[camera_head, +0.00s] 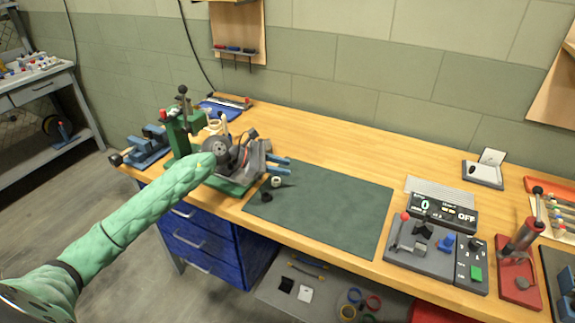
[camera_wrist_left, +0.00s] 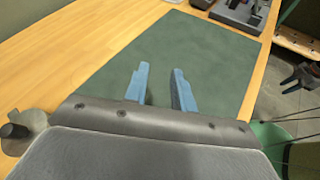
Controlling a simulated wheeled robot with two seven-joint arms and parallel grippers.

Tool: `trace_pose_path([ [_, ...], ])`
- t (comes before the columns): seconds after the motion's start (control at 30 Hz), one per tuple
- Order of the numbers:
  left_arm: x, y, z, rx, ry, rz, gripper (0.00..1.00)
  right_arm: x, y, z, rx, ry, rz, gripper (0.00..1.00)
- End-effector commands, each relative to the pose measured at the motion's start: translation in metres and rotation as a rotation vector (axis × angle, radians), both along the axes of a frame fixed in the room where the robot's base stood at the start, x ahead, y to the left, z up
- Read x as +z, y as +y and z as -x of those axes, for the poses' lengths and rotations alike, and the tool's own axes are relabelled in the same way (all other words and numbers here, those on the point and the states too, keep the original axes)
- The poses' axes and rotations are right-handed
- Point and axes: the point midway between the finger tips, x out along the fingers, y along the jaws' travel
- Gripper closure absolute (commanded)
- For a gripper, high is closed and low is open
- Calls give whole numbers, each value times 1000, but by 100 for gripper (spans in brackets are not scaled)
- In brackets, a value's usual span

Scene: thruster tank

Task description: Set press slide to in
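A green press-like machine (camera_head: 183,128) with a black-knobbed post stands at the bench's left end, partly behind my left arm. A red lever tool (camera_head: 520,250) on a red base stands at the right end. I cannot tell which one carries the press slide, or its position. My left gripper (camera_head: 287,165) is over the left edge of the green mat, right of the green machine. In the left wrist view its two blue fingers (camera_wrist_left: 160,85) are apart with nothing between them. A small dark shape at that view's right edge may be my right gripper; its fingers are unclear.
A blue vise (camera_head: 148,148) is far left.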

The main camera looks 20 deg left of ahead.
Motion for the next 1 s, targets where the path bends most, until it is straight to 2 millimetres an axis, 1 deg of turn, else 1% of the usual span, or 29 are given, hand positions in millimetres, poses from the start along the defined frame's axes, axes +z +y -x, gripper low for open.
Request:
trace_pose_path([
  [0.2,4,-11,-3,-71,22,-86,74,-4,0,0,0,0,0,64],
  [0.4,6,-17,-4,-132,46,-171,74,-6,0,0,0,0,0,64],
  [0.7,9,-20,-4,-191,75,-271,74,-9,0,0,0,0,0,64],
  [1.0,10,-20,-4,-206,83,-298,74,-9,0,0,0,0,0,64],
])
